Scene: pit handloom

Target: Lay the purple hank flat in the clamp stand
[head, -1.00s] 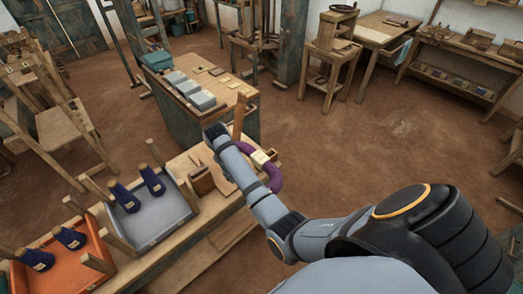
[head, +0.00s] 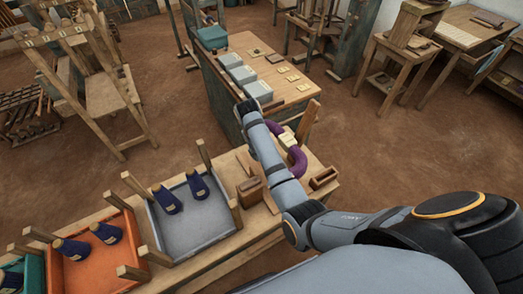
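The purple hank (head: 298,161) shows as a curved, thick band with a pale label (head: 287,139), at the right end of the long wooden bench. My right arm crosses in front of it and hides part of it. I cannot tell whether it lies flat or is held up. An upright wooden post (head: 308,122) stands close behind the hank. I cannot tell for certain which wooden piece is the clamp stand. My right arm reaches in from the right, its wrist end left of the hank; its fingers are hidden. My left gripper is out of view.
Left on the bench (head: 262,216) are a grey tray (head: 192,232) and an orange tray (head: 92,272) with dark blue cones and corner posts. A small wooden box (head: 250,190) and an open wooden box (head: 324,178) flank my forearm. A cabinet (head: 268,72) stands behind.

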